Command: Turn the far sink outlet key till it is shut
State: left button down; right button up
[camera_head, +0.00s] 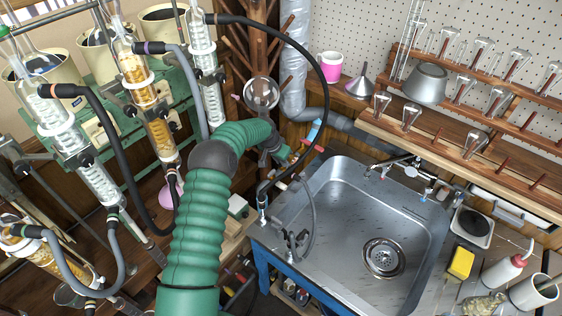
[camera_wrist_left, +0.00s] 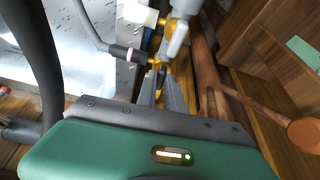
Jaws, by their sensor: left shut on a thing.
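The far sink outlet (camera_head: 293,155) is at the sink's back left corner in the head view, small and partly hidden by my arm. In the left wrist view, a grey-white outlet body (camera_wrist_left: 178,38) with yellow fittings stands above my fingers. My left gripper (camera_wrist_left: 160,88) is shut on a small yellow key (camera_wrist_left: 157,63) there. The key's exact angle is hard to tell. My left gripper also shows at the end of the green arm in the head view (camera_head: 284,157). My right gripper is not in view.
The steel sink (camera_head: 345,215) is empty. Glass columns (camera_head: 150,100) crowd the left. A wooden rack (camera_head: 470,95) with flasks stands behind.

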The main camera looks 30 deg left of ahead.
pick_arm(q)
jog(key=shift+w+a+r, duration=0.1)
jog(key=shift+w+r, duration=0.05)
jog(key=c, duration=1.9)
grip_release()
jog(key=o, duration=0.4)
jog(key=shift+o, duration=0.2)
